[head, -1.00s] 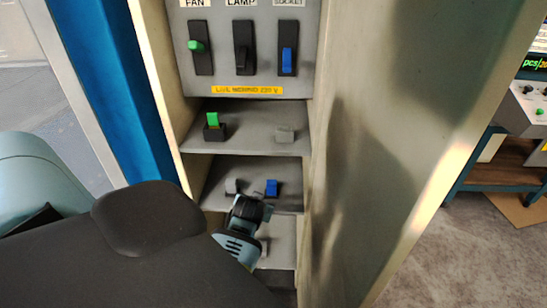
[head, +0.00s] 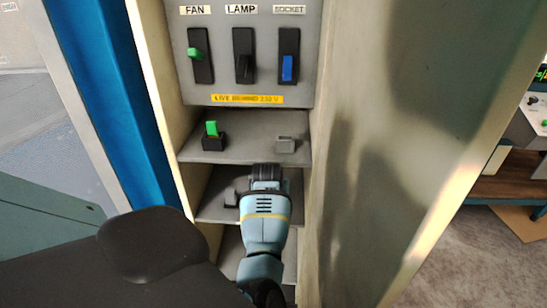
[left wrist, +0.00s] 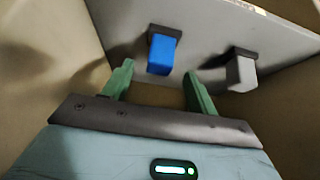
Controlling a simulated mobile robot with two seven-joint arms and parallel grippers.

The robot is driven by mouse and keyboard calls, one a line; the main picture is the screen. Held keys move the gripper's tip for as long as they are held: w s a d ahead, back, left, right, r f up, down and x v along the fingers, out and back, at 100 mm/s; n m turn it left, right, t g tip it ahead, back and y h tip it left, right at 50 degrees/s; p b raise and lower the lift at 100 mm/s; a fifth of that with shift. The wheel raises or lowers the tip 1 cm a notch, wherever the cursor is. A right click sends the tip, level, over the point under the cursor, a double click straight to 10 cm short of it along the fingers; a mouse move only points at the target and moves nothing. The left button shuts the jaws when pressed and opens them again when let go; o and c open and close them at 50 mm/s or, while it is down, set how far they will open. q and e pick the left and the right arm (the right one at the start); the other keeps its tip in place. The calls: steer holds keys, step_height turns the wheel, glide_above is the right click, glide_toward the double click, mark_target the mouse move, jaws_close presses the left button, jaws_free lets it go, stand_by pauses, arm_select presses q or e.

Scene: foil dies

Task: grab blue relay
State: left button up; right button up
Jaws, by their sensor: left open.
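The blue relay (left wrist: 160,54) shows in the left wrist view as a blue block on a dark base, standing out from a grey shelf. My left gripper (left wrist: 159,70) is open, with one green finger on each side of the blue relay's line. The relay appears just ahead of or between the fingertips; I cannot tell whether they touch it. In the head view my left gripper (head: 265,172) reaches the middle shelf (head: 215,208) and hides the blue relay. My right gripper is not in view.
A grey relay (left wrist: 241,72) sits beside the blue one. The shelf above holds a green relay (head: 211,129) and a grey block (head: 285,146). A panel (head: 220,75) with FAN, LAMP and SOCKET switches is above. A cabinet wall (head: 345,180) bounds the right side.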

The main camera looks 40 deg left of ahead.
arm_select(q)
steer(key=shift+b+x, duration=0.6)
steer(key=shift+x, duration=1.75)
steer(key=shift+w+a+f, duration=0.2)
steer(key=shift+f, duration=0.15)
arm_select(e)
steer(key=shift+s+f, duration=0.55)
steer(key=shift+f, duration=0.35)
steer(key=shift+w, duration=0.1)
arm_select(q)
steer(key=c, duration=1.1)
steer(key=shift+r, duration=0.1)
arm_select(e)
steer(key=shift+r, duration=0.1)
